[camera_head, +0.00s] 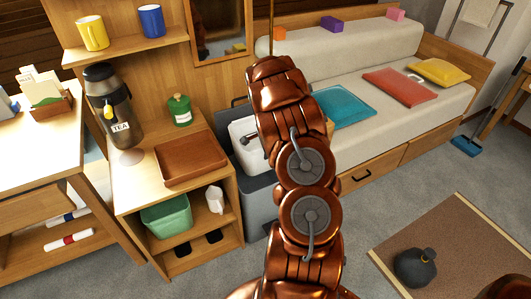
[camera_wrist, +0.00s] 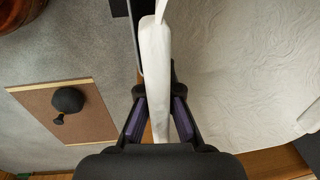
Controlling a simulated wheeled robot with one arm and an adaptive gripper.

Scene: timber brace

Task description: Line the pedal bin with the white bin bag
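The grey pedal bin (camera_head: 257,200) stands between the shelf unit and the bench, partly hidden by my arm in the head view. White material (camera_head: 241,132), seemingly the bin bag, shows at its top. In the wrist view a broad, wrinkled pale sheet (camera_wrist: 240,70) fills the right side; it looks like the bag close up. A narrow white strip (camera_wrist: 155,50) runs down between the fingers of my gripper (camera_wrist: 159,105). The purple pads stand apart, with a gap beside the strip. The bin's inside is hidden. My gripper is hidden behind my arm in the head view.
The shelf unit left of the bin holds a brown tray (camera_head: 190,158), a tea flask (camera_head: 112,105) and a green bin (camera_head: 166,215). The cushioned bench (camera_head: 400,70) stands behind. A mat with a dark weight (camera_head: 415,267) lies right; carpet between is clear.

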